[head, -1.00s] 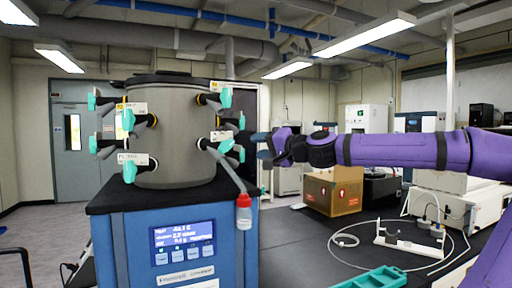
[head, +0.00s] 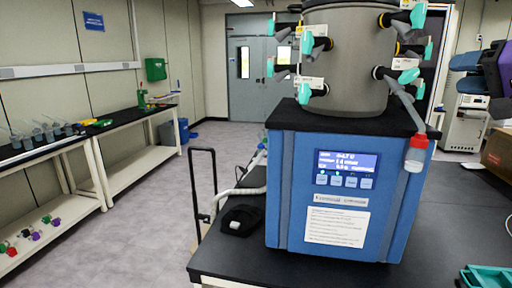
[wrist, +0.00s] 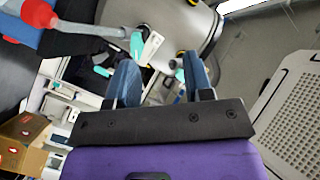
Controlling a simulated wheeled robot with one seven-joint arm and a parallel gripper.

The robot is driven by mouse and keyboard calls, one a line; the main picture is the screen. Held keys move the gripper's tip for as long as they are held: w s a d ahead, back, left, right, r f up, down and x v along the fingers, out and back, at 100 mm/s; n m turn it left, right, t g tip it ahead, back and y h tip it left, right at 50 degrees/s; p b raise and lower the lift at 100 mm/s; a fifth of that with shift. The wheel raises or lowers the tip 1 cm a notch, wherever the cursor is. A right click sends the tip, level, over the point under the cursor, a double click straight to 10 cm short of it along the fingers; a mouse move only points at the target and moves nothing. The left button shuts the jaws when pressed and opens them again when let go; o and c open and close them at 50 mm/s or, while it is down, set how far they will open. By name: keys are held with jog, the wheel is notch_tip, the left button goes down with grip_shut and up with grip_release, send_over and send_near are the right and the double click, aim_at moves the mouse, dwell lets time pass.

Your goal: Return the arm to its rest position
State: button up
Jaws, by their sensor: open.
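My gripper (head: 463,73) shows at the right edge of the head view, with its blue fingers apart and pointing left. In the wrist view the fingers of my gripper (wrist: 160,82) are spread with nothing held between them. The rest of my purple arm is mostly outside the head view. The freeze dryer (head: 345,188) stands left of my gripper, with a grey drum (head: 345,60) and several teal-handled ports. A red-capped vial (head: 415,155) hangs from a tube on its right side. My gripper is apart from the drum in the head view.
The black bench (head: 235,255) carries the freeze dryer. A teal rack (head: 485,277) lies at the lower right, and a cardboard box (head: 497,150) is partly cut off at right. A side bench (head: 95,140) with flasks stands at left.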

jog(key=s+a+f+n+g+h, duration=0.4)
jog(key=s+a+f+g, duration=0.6)
jog(key=s+f, duration=0.5)
jog(key=shift+a+f+n+h, duration=0.4)
jog(key=shift+a+f+h, duration=0.45)
jog(key=shift+h, duration=0.25)
jog(key=shift+s, duration=0.1)
